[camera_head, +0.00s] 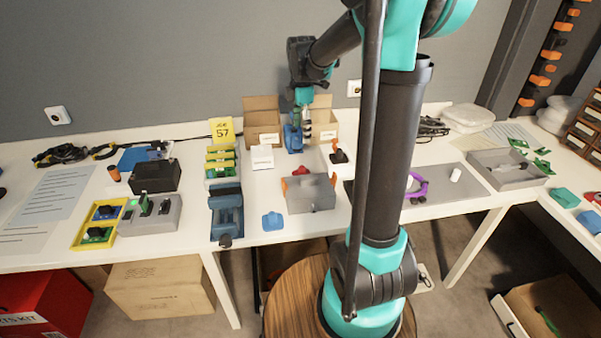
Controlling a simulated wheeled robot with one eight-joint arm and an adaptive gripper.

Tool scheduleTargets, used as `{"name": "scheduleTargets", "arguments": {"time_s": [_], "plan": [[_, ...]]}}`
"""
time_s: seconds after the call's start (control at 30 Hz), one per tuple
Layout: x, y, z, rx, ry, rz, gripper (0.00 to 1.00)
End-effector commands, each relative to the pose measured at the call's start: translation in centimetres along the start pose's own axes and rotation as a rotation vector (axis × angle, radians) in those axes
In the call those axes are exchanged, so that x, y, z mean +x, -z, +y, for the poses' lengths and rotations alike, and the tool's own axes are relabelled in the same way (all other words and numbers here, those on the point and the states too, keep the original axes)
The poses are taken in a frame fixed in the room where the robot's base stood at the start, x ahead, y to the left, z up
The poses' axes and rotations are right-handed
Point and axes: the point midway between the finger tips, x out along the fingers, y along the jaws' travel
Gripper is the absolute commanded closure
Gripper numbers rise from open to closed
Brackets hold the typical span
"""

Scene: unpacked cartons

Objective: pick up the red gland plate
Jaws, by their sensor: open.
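A small red piece (300,170), which looks like the red gland plate, is on the white table, partly hidden behind a grey box (311,194) with orange ends. My gripper (302,122) is above and behind it, pointing down in front of the open cartons. Its jaws are open, and it is apart from the red piece. A blue item (292,138) shows just below or behind the fingers; I cannot tell whether they touch. A small dark and red item (338,152) stands right of the gripper.
Open cartons (262,120) stand at the back. A white card (262,157), a yellow sign (222,130) and a blue block (272,221) are nearby. My arm hides part of the table on the right. A grey tray (512,178) lies farther right.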

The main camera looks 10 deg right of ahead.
Motion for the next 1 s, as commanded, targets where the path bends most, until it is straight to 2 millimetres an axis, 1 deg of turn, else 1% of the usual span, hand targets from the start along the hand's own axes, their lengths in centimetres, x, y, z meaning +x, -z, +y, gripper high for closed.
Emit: {"name": "scheduleTargets", "arguments": {"time_s": [0.1, 0.3, 0.5, 0.6, 0.83, 1.0], "plan": [[2.2, 0.0, 0.0, 0.001, -0.001, 0.000, 0.19], [6.1, 0.0, 0.0, 0.003, -0.001, 0.000, 0.19], [9.5, 0.0, 0.0, 0.003, -0.001, 0.000, 0.19], [10.5, 0.0, -0.1, 0.004, -0.001, 0.000, 0.19], [11.8, 0.0, -0.2, 0.004, -0.001, 0.000, 0.19], [14.2, 0.0, -0.7, 0.004, -0.001, 0.000, 0.19]]}}
